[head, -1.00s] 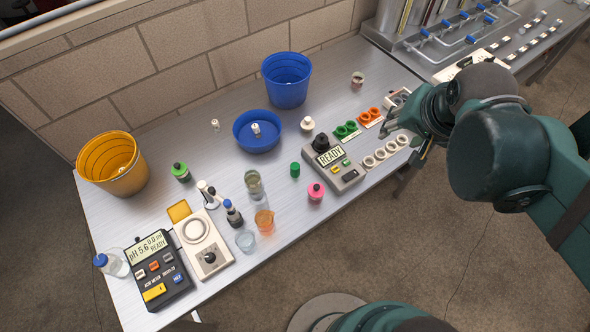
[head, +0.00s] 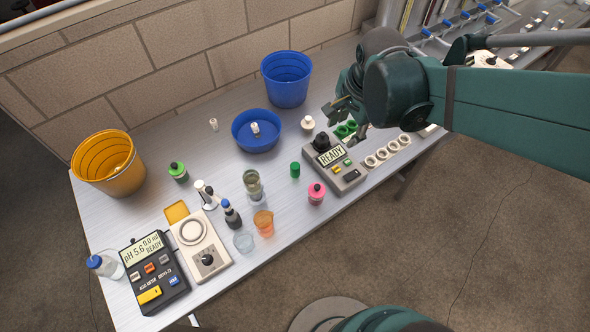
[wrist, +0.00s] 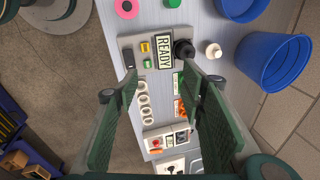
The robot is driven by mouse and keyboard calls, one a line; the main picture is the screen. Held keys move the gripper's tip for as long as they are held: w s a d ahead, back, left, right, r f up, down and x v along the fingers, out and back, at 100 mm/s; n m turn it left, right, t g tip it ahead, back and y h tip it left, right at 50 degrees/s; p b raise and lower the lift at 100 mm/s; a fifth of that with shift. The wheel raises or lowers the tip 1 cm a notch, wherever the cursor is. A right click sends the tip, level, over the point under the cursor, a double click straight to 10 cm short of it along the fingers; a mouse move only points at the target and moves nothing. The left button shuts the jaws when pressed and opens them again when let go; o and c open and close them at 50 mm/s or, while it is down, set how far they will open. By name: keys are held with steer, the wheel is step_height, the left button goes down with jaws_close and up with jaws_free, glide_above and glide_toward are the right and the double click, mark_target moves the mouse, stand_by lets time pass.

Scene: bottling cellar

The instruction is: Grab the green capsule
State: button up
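The green capsule (head: 295,170) is a small upright green cylinder. It stands alone on the grey table in the head view, left of the READY meter and below the blue basin. My gripper (head: 348,120) is open and empty, above the back right of the table, to the right of and above the capsule in the picture. In the wrist view its two fingers (wrist: 163,86) are wide apart over the meter and the ring rows. Green rings (head: 345,130) on a small card are partly hidden by the gripper.
The blue basin (head: 243,140), blue bucket (head: 286,92) and a white-topped bottle (head: 307,124) are behind. Bare table surrounds the capsule closely.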

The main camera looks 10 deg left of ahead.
steer(key=w+a+f+m+g+b, duration=0.1)
steer(key=a+f+m, duration=0.3)
steer(key=a+f, duration=0.35)
steer(key=m+g+h+b, duration=0.1)
steer(key=m+g+b, duration=0.1)
steer(key=m, duration=0.1)
glide_above(294, 165)
step_height(294, 165, down, 8)
steer(key=shift+a+r, duration=0.15)
steer(key=shift+r, duration=0.1)
steer(key=shift+f, duration=1.25)
steer(key=shift+f, duration=0.15)
steer(key=shift+s+f+b, duration=0.1)
steer(key=shift+f+b, duration=0.35)
steer(key=shift+f, duration=2.05)
steer(key=shift+c, duration=0.7)
steer(key=c, duration=0.5)
